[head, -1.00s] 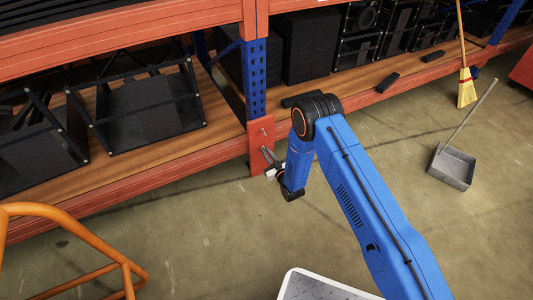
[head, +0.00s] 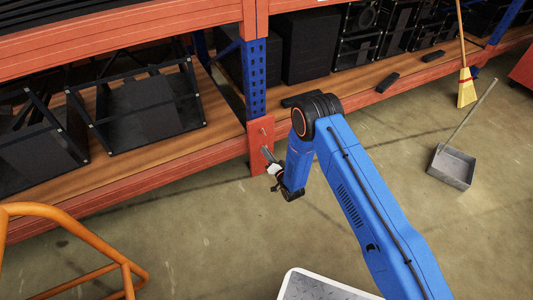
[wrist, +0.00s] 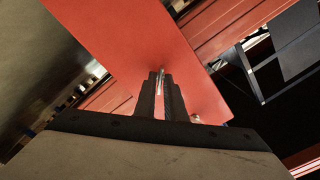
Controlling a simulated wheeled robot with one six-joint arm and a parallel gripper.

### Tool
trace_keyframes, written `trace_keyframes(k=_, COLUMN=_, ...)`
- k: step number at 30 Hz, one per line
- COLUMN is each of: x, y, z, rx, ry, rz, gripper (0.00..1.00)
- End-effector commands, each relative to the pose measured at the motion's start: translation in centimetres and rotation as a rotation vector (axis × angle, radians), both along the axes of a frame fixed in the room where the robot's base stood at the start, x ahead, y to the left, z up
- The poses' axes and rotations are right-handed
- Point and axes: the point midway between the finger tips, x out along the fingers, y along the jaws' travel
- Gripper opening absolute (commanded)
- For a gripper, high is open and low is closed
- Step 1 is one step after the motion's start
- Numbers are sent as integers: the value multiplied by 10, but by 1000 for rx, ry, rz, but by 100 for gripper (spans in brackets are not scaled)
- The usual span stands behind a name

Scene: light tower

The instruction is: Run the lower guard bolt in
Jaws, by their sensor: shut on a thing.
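The red guard plate (head: 258,160) covers the foot of the blue rack post. It fills much of the wrist view (wrist: 135,40). The upper bolt (head: 264,131) sticks out of the plate above my gripper. A second small bolt head (wrist: 196,119) shows right of my fingers in the wrist view. My gripper (head: 267,153) is at the lower part of the plate. In the wrist view its dark fingers (wrist: 161,82) are shut on the lower bolt (wrist: 161,74), a thin bright shank between the tips. How deep the bolt sits is hidden.
The orange rack beam (head: 150,177) runs left of the plate, with black frames (head: 140,105) on the shelf. An orange tubular frame (head: 75,215) stands front left. A dustpan (head: 452,167) and broom (head: 466,85) are at right. Floor below the plate is clear.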

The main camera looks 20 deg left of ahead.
Motion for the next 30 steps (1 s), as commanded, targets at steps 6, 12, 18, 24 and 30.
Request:
trace_keyframes(k=6, x=-1, y=-2, z=-3, rx=130, ry=160, rz=-1, gripper=0)
trace_keyframes(k=12, x=-1, y=-2, z=-2, rx=253, ry=304, rz=-2, gripper=0)
trace_keyframes(k=18, x=-1, y=-1, z=-2, rx=377, ry=449, rz=-3, gripper=0)
trace_keyframes(k=24, x=-1, y=-2, z=-2, rx=500, ry=593, rz=-2, gripper=0)
trace_keyframes(k=30, x=-1, y=-2, z=-2, rx=624, ry=737, rz=-3, gripper=0)
